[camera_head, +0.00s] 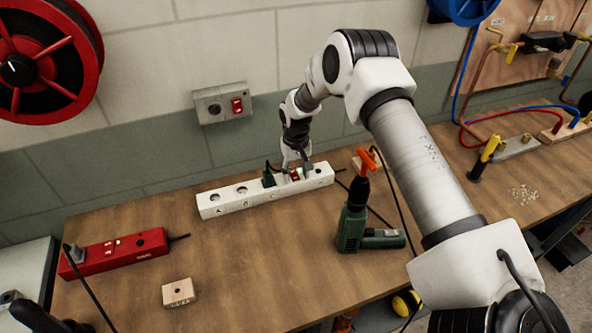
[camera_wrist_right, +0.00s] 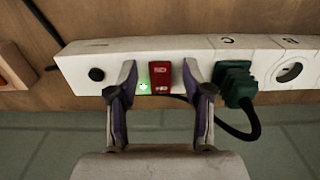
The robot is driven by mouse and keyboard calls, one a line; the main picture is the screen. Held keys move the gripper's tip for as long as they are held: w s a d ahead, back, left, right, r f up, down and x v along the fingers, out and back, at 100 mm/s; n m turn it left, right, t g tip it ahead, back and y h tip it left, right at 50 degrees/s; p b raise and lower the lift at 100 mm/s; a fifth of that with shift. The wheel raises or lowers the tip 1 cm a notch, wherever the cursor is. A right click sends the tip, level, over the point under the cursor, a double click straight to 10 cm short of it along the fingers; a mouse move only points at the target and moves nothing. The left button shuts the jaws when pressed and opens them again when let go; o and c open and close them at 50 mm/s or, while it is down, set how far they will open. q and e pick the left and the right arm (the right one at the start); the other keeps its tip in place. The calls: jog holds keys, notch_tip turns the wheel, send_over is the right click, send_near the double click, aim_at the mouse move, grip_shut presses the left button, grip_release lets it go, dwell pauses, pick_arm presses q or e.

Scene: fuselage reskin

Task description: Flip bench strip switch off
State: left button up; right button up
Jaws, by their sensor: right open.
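The white bench power strip (camera_head: 226,202) lies along the back of the wooden bench, and its end part fills the right wrist view (camera_wrist_right: 88,57). Its red rocker switch (camera_wrist_right: 160,76) sits beside a lit green lamp (camera_wrist_right: 144,84). A dark green plug (camera_wrist_right: 235,84) is in the socket beside the switch. My right gripper (camera_head: 296,163) is over the strip. In the right wrist view it is open (camera_wrist_right: 159,72), its fingers on either side of the lamp and switch. I cannot tell whether the fingertips touch the strip. My left gripper is not in view.
A green drill (camera_head: 351,222) stands close to the strip, below my right arm. A red power strip (camera_head: 120,250) and a small wooden block (camera_head: 178,292) lie at the left. A wall box (camera_head: 223,103) has another red switch. The bench middle is clear.

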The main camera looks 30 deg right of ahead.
jog(key=shift+w+d+f, duration=0.1)
jog(key=shift+f, duration=0.05)
grip_shut()
jog(key=shift+b, duration=0.35)
jog(key=g+b, duration=0.2)
jog(key=shift+w+f+b, duration=0.15)
jog(key=shift+w+b, duration=0.05)
jog(key=shift+b, duration=0.1)
jog(key=shift+r+g+y+b, duration=0.25)
jog(key=shift+g+y+b, duration=0.05)
jog(key=shift+g+b, duration=0.1)
jog(key=shift+r, duration=0.1)
grip_release()
jog(key=shift+w, duration=0.1)
